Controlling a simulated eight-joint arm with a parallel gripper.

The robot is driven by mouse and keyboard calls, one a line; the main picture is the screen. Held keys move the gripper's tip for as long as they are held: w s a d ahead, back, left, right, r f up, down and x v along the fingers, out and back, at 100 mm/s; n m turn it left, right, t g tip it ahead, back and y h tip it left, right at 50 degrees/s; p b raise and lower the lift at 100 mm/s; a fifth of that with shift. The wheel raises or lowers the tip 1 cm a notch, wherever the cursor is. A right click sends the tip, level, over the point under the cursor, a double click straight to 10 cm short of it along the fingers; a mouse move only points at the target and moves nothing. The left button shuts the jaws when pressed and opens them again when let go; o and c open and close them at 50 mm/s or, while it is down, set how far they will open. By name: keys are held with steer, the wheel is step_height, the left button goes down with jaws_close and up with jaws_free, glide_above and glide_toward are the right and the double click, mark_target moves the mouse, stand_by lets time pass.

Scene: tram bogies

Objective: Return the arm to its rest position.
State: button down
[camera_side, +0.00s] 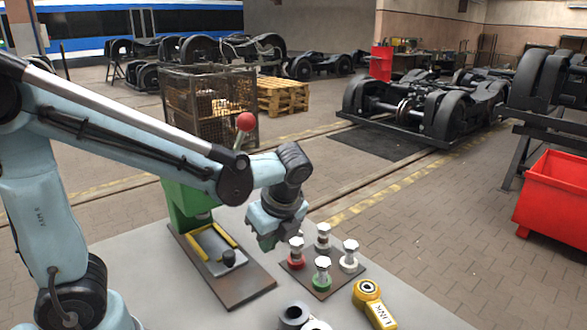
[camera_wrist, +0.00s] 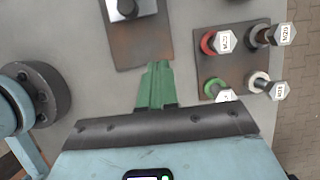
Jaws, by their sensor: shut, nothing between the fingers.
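My gripper (camera_side: 266,246) hangs over the table, just left of a dark square board (camera_side: 322,292) with upright bolts. In the wrist view its green fingers (camera_wrist: 156,72) are together with nothing between them. The bolts have silver hex heads and coloured collars: red (camera_side: 296,254), green (camera_side: 322,274), white (camera_side: 349,257) and a greyish one (camera_side: 322,237). In the wrist view the board (camera_wrist: 232,62) lies right of the fingers. My arm reaches out from the left, bent down at the wrist.
A green press (camera_side: 183,203) with a red-ball lever (camera_side: 246,122) stands behind my gripper; its brown base plate (camera_side: 240,290) carries yellow rails and a black knob (camera_side: 228,258). A yellow tool (camera_side: 374,304) and grey rings (camera_side: 293,315) lie near the front. The grey table (camera_side: 140,250) is clear at left.

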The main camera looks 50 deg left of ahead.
steer(key=r+n+t+h, duration=0.1)
steer(key=n+t, duration=0.1)
steer(key=n, duration=0.4)
steer(key=s+d+r+n+t+h, duration=0.1)
steer(key=n+t+h, duration=0.1)
steer(key=n, duration=0.4)
steer(key=s+r+n+t+h, duration=0.1)
steer(key=n+t, duration=0.2)
steer(key=n, duration=0.3)
steer(key=shift+d, duration=0.15)
